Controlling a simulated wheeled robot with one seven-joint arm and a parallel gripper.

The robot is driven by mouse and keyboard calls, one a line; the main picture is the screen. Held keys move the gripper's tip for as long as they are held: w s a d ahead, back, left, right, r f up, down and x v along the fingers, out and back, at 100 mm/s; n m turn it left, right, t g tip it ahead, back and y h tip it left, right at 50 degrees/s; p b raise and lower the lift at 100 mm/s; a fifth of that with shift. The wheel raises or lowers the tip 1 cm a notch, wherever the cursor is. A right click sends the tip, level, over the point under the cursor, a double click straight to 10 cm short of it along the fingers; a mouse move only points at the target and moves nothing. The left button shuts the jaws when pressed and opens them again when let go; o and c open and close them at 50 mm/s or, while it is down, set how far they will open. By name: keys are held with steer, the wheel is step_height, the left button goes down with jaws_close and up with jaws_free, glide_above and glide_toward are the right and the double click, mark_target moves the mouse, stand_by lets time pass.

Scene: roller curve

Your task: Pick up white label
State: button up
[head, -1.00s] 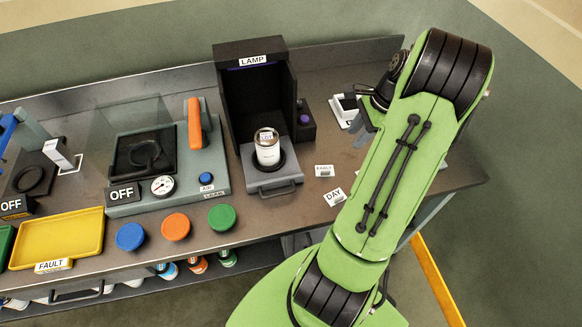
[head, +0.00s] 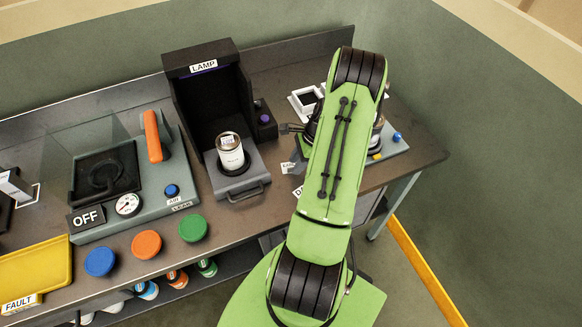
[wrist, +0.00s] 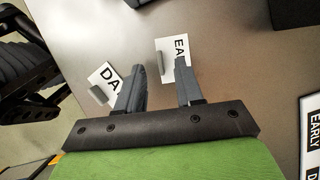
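Two small white labels lie on the grey bench. The label reading "EA…" (wrist: 172,58) is at the upper middle of the wrist view, and the label reading "DA…" (wrist: 106,78) is to its left. Each has a small grey tab. In the head view the "EA…" label (head: 288,167) and the "D…" label (head: 298,190) are partly covered by my arm. My gripper (wrist: 160,66) is open, fingers apart with nothing between them. The right finger overlaps the lower edge of the "EA…" label; the left finger overlaps the "DA…" label. I cannot tell the height above the bench.
The lamp box (head: 203,75) with a can (head: 229,151) stands left of the labels. A white-framed holder (head: 304,98) is behind my arm. A grey unit with a blue button (head: 397,136) is at the right. A panel marked "EARLY" (wrist: 311,135) is right in the wrist view.

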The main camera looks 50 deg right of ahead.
steer(key=shift+x, duration=0.85)
jaws_close()
